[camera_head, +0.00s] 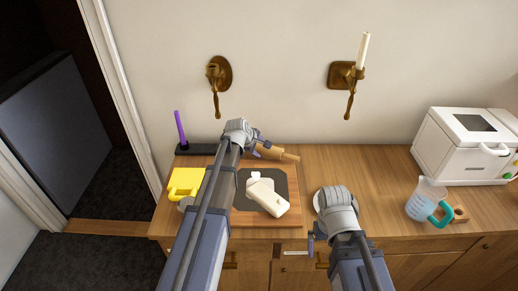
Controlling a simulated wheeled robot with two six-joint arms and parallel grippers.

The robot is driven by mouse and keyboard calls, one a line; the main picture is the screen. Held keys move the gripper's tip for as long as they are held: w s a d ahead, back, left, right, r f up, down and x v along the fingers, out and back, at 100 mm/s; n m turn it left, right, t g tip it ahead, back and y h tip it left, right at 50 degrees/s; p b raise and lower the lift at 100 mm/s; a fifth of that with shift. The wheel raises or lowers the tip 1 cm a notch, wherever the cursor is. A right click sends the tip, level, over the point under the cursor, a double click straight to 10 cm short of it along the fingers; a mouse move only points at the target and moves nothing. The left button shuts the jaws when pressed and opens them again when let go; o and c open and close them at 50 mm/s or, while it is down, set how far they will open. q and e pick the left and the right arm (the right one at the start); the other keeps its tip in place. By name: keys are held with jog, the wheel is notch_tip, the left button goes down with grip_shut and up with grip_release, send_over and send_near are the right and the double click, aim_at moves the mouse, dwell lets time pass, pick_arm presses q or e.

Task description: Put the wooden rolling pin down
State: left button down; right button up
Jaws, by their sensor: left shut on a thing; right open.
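The wooden rolling pin (279,153) is at the back of the wooden counter, just behind the dark-topped board. Its handle end points to the right. My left gripper (259,142) is shut on its left part, and my gripper and wrist hide that end. I cannot tell whether the pin touches the counter or hangs a little above it. My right gripper (318,245) is open and low at the counter's front edge, apart from the pin. My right wrist partly hides that area.
A dark-topped wooden board (287,182) carries a white object (267,197). A yellow item (185,182) and a black holder (198,149) with a purple stick (180,128) stand left. A jug (426,195) and white appliance (466,146) stand right. The back-middle counter (355,160) is clear.

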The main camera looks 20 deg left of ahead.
pick_arm(q)
jog(key=shift+f+b, duration=0.4)
jog(key=shift+f, duration=0.05)
pick_arm(e)
jog(key=shift+f, duration=0.5)
pick_arm(q)
jog(key=shift+s, duration=0.1)
pick_arm(e)
jog(key=shift+s, duration=0.1)
pick_arm(q)
jog(key=shift+c, duration=2.2)
grip_release()
jog(key=shift+r+p, duration=0.6)
jog(key=shift+p, duration=0.15)
jog(key=p+v, duration=0.9)
jog(key=v, duration=0.2)
jog(key=shift+s+r, duration=0.2)
jog(key=shift+r, duration=0.1)
pick_arm(e)
notch_tip(320, 180, up, 11)
jog(key=shift+f, duration=0.2)
pick_arm(q)
jog(key=shift+w+f, duration=0.1)
jog(key=shift+f, duration=0.05)
pick_arm(e)
jog(key=shift+f, duration=0.15)
